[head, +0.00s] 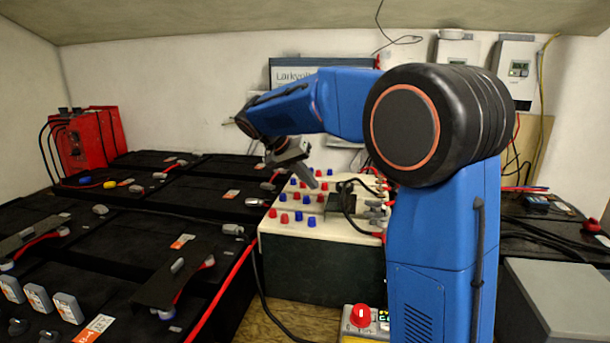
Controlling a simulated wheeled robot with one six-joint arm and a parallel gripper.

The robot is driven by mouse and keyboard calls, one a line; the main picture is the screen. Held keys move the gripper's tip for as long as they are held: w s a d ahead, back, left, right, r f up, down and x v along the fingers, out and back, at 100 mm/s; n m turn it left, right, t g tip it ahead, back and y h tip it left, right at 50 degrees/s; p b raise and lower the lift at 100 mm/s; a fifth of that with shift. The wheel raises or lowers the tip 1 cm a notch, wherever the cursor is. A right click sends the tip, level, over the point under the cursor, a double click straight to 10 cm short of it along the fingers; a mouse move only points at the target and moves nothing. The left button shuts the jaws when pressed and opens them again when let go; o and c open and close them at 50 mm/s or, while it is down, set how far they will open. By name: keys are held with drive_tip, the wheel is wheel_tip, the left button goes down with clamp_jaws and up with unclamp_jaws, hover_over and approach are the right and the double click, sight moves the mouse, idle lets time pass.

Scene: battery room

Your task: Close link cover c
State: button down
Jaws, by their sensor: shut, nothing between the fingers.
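My gripper (314,181) is shut and empty, pointing down over the back of the cream-topped box (276,242). A dark flap-like piece (160,283), possibly a link cover, sits at an angle on the black batteries at the lower left, with a red lead and grey terminal pieces beside it. A similar dark piece (30,236) lies at the far left beside another red lead. I can read no letter on either, so I cannot tell which is cover c or how far each is open. My gripper is well apart from both.
Black batteries (108,241) with terminals and leads fill the left. Red and blue knobs and cables stand on the cream-topped box. A red unit (88,138) stands at the back left. A grey box (560,300) is at the right. The air above the batteries is clear.

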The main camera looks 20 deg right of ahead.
sight(338, 201)
drive_tip(key=x, duration=0.4)
drive_tip(key=shift+d+f, duration=0.25)
drive_tip(key=shift+f, duration=0.05)
drive_tip(key=shift+s+d+r, duration=0.15)
drive_tip(key=shift+s+d, duration=0.55)
drive_tip(key=shift+d, duration=0.25)
drive_tip(key=shift+s+d, duration=0.45)
drive_tip(key=shift+d, duration=0.2)
